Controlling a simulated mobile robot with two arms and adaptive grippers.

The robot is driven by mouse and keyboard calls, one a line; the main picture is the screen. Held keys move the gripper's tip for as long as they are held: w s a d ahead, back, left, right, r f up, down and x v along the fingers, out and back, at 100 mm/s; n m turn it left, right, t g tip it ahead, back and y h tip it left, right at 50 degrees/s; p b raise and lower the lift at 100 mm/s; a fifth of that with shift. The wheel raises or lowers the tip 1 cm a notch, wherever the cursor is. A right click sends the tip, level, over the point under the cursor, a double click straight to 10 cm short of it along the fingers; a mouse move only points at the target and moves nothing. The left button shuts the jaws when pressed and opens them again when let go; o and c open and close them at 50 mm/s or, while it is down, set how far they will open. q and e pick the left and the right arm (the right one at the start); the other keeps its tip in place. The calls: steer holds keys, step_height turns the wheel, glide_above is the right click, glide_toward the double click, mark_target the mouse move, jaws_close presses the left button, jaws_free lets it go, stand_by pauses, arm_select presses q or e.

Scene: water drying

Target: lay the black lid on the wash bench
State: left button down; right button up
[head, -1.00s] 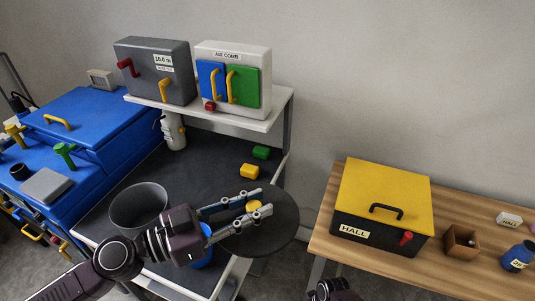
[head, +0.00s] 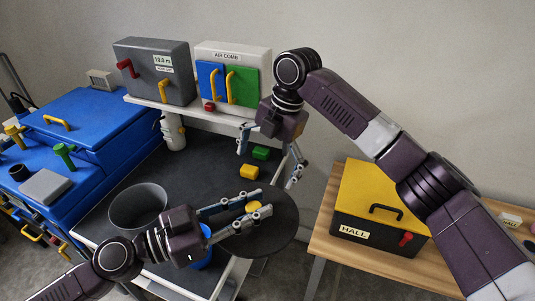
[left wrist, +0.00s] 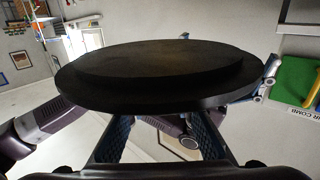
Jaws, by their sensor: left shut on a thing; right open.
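The black lid (head: 275,228) is a round dark disc with a yellow knob (head: 252,206) on it. My left gripper (head: 264,201) is shut on the lid, its fingers either side of the knob. The lid's dark disc fills the upper middle of the left wrist view (left wrist: 150,80). In the head view the lid overlaps the right edge of the wash bench (head: 205,165), a table with a dark top. It appears held above the bench; the gap is hard to judge. My right gripper (head: 268,168) is open and empty, above the bench's back right part.
A grey bucket (head: 138,207) stands on the bench, left of the lid. A blue object (head: 203,254) is partly hidden under my left gripper. Yellow (head: 249,172) and green (head: 261,153) blocks lie at the back right. The bench middle is clear. A yellow-topped box (head: 360,190) stands on the wooden table.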

step_height(320, 180, up, 6)
steer(key=n, duration=0.3)
arm_select(q)
steer(key=shift+s, duration=0.1)
arm_select(e)
step_height(320, 180, up, 8)
steer(key=n+h, duration=0.3)
steer(key=n, duration=0.7)
glide_above(268, 201)
steer(key=s, duration=0.2)
step_height(268, 201, down, 12)
steer(key=shift+s+r, duration=0.1)
steer(key=shift+c, duration=0.3)
